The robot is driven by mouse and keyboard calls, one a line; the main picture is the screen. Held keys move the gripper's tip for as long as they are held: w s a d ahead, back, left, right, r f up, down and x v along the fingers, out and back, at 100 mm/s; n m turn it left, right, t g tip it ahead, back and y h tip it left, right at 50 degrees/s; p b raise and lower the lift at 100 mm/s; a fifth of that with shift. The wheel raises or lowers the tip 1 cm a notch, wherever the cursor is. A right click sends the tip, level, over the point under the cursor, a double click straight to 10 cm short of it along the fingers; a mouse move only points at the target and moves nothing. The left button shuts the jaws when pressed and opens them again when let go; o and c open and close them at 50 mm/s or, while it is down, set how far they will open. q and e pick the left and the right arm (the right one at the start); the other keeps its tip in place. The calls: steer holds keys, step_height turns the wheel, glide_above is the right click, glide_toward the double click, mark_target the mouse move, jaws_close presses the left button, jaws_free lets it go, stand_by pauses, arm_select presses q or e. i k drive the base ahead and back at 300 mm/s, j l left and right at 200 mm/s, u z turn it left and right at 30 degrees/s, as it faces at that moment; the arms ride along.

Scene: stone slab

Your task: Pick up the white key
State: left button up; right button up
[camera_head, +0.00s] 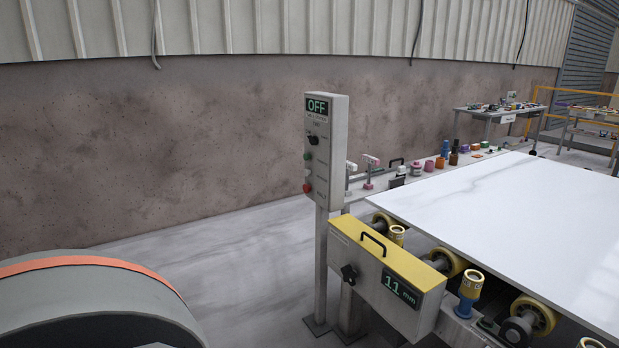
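I cannot make out a white key in the head view. A tall control box (323,150) on a post shows an "OFF" display, a black knob and green and red buttons. Neither of my grippers is in view.
A white stone slab (520,210) lies on yellow rollers (536,315) at the right. A narrow shelf (385,182) behind it holds several small bottles and tools. A work table (490,113) stands farther back.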

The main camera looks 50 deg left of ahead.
mark_target(350, 165)
steer(key=j+u, duration=0.1)
steer(key=u, duration=1.8)
steer(key=i+u, duration=0.25)
steer(key=i, duration=0.4)
steer(key=i+l+u, duration=0.2)
steer(key=i, duration=0.4)
steer(key=i+u, duration=0.25)
steer(key=i, duration=1.2)
steer(key=i+z, duration=0.25)
steer(key=i, duration=0.45)
steer(key=i+j+z, duration=0.1)
steer(key=i+z, duration=0.2)
steer(key=i, duration=0.35)
steer(key=i+z, duration=0.35)
steer(key=i, duration=0.3)
steer(key=i+j+z, duration=0.1)
steer(key=i+z, duration=0.25)
steer(key=i, duration=0.3)
steer(key=i+z, duration=0.25)
steer(key=i, duration=0.45)
steer(key=i+j+z, duration=0.1)
steer(key=i+z, duration=0.15)
steer(key=i, duration=0.45)
